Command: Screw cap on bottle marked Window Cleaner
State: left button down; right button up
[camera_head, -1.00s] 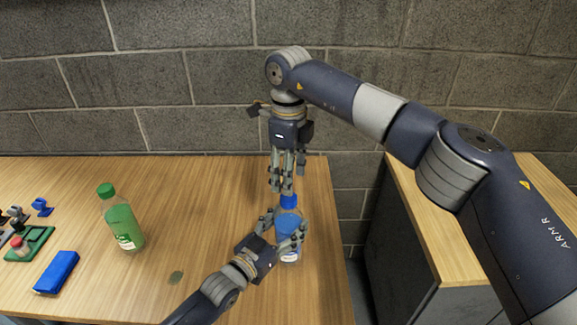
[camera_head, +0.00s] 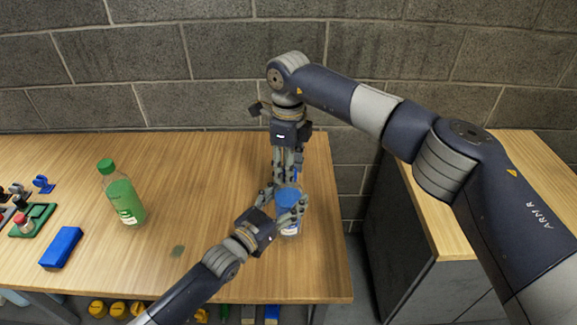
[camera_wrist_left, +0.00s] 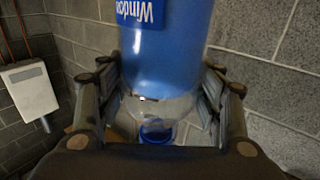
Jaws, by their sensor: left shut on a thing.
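The clear bottle with blue liquid (camera_head: 288,199) stands near the right edge of the wooden table. My left gripper (camera_head: 282,209) is shut on it from the front. In the left wrist view the bottle (camera_wrist_left: 165,60) appears inverted, with "Window" on its blue label, between the left fingers (camera_wrist_left: 160,100). The blue cap (camera_wrist_left: 155,135) is at the neck end; I cannot tell whether it is seated. In the head view the cap (camera_head: 296,173) is mostly hidden by the fingers of my right gripper (camera_head: 286,175), which points down over the bottle's top. Its grip is unclear.
A green bottle (camera_head: 123,198) with a green cap stands left on the table. A blue block (camera_head: 61,247) and a green tray (camera_head: 38,219) with small parts lie further left. The table between the green bottle and my left arm is mostly clear. A block wall stands behind.

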dwell(0.3)
jog(key=o, duration=1.2)
notch_tip(320, 180, up, 12)
pick_arm(q)
jog(key=shift+c, duration=1.9)
grip_release()
jog(key=shift+s, duration=0.1)
